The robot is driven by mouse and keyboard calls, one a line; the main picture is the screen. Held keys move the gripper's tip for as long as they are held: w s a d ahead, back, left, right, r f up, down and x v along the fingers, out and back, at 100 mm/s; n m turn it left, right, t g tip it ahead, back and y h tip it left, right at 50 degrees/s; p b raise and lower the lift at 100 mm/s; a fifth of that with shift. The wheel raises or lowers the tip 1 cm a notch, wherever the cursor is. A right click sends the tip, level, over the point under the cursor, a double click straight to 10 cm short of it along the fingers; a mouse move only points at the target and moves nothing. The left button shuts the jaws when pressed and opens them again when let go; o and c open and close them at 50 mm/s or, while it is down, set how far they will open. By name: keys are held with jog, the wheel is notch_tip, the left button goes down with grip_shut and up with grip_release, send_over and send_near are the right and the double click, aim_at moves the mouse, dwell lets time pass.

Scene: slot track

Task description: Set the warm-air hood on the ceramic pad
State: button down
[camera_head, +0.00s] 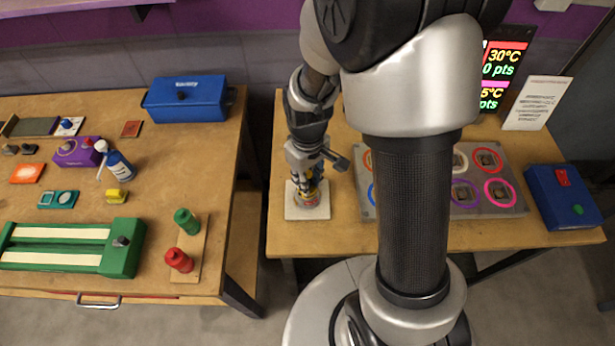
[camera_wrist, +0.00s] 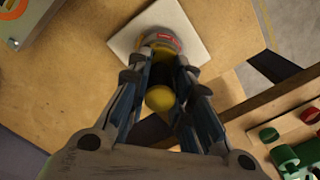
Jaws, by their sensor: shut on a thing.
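The ceramic pad (camera_head: 293,212) is a pale square plate near the left front of the right table. It also shows in the wrist view (camera_wrist: 194,24). What looks like the warm-air hood (camera_head: 310,200) is over the pad, a small round grey body with yellow and red marks. In the wrist view the hood (camera_wrist: 163,38) shows a grey curved side with a red label, and a yellow knob stands between the fingers. My gripper (camera_head: 312,184) points down and is shut on the hood. The fingers hide part of it. I cannot tell whether its base touches the pad.
A grey panel with coloured rings (camera_head: 508,211) lies just right of the pad, partly behind my arm. A blue box (camera_head: 562,196) stands at the far right. A gap separates this table from the left table (camera_head: 215,250), which holds a green track device (camera_head: 122,258) and several small objects.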

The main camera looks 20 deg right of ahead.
jog(key=c, duration=1.4)
grip_release()
jog(key=shift+o, duration=0.2)
notch_tip(320, 180, up, 12)
jog(key=shift+r, duration=0.15)
jog(key=s+r+m+t, duration=0.4)
jog(key=s+r, duration=0.7)
jog(key=s, duration=0.4)
jog(key=shift+t, duration=0.3)
